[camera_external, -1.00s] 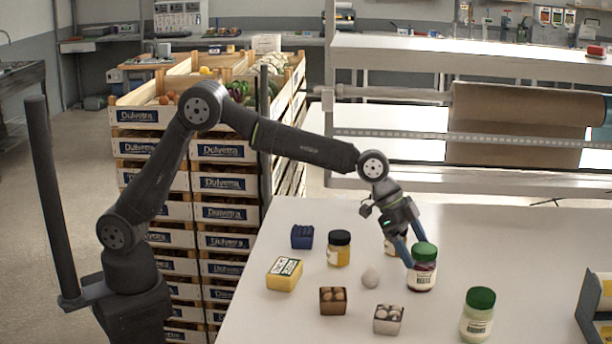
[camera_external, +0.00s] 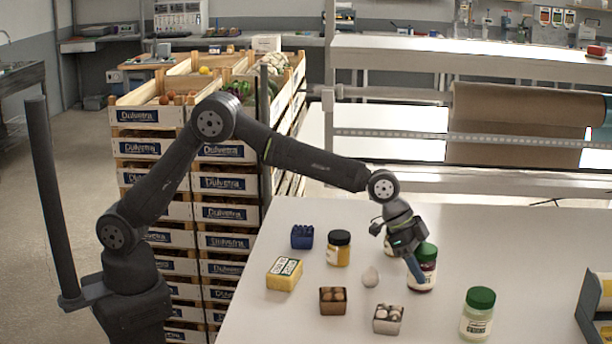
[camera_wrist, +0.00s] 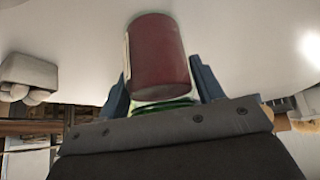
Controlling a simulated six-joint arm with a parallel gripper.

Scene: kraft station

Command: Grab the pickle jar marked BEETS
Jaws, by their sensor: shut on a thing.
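The jar with dark red contents and a green lid (camera_external: 427,268) stands on the white table, right of centre in the external view. Its label is partly hidden by my fingers and cannot be read here. My gripper (camera_external: 418,270) reaches down to it from the upper left and is shut on it. In the wrist view the dark red jar (camera_wrist: 158,58) lies between the two blue fingers of my gripper (camera_wrist: 160,85), its green lid toward the palm. I cannot tell whether the jar's base is clear of the table.
A green-lidded pale jar (camera_external: 478,314) stands front right. Another jar is mostly hidden behind my gripper.

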